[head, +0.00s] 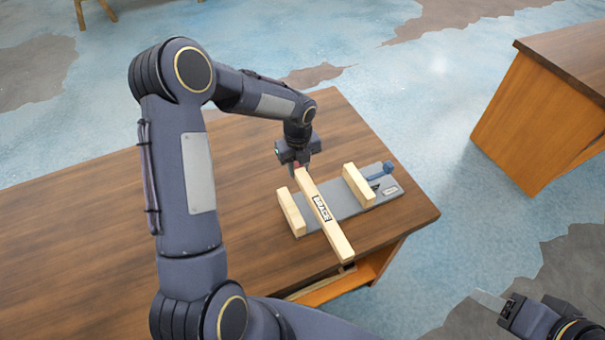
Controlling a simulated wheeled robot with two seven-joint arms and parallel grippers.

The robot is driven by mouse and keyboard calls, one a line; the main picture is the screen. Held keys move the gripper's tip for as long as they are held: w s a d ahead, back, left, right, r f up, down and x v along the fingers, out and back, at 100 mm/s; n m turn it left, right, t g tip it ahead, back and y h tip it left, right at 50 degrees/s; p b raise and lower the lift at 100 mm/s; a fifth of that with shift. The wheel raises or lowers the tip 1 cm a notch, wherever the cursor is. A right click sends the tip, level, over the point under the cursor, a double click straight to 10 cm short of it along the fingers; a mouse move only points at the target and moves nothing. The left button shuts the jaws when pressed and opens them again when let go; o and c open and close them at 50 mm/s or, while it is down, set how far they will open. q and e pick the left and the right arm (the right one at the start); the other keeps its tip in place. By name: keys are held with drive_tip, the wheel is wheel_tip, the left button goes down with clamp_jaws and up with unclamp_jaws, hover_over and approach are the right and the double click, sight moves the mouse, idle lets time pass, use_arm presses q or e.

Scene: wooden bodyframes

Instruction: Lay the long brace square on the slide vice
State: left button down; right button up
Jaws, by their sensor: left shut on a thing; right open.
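The long brace (334,230) is a pale wooden bar with a dark-lettered label on it. It lies over the slide vice (340,204), between the vice's two wooden jaws, and its near end sticks out past the vice's front edge. I cannot tell whether it touches the vice bed. My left gripper (299,167) is shut on the brace's far end; its fingers are partly hidden. The vice has a grey base, two pale jaws and a blue handle (380,171) on the right. My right gripper (490,301) is open and empty at the lower right, off the table.
The vice stands near the right end of a brown wooden table (80,225). The table top to the left is bare. An open shelf shows under the table's near edge. Another wooden table (545,100) stands at the right, with open floor between.

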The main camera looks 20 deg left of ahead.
use_arm(q)
drive_tip(key=w+f+b, duration=0.1)
drive_tip(key=f, duration=0.1)
drive_tip(key=w+a+f+b, duration=0.1)
drive_tip(key=w+f, duration=0.1)
drive_tip(key=w+f+b, duration=0.1)
drive_tip(key=f, duration=0.1)
drive_tip(key=shift+w+a, duration=0.2)
drive_tip(key=shift+a, duration=0.15)
drive_tip(key=shift+w+f+b, duration=0.1)
drive_tip(key=shift+f+b, duration=0.7)
drive_tip(key=shift+f, duration=0.65)
drive_tip(key=shift+f, duration=0.2)
drive_tip(key=c, duration=1.1)
unclamp_jaws()
drive_tip(key=shift+r, duration=0.1)
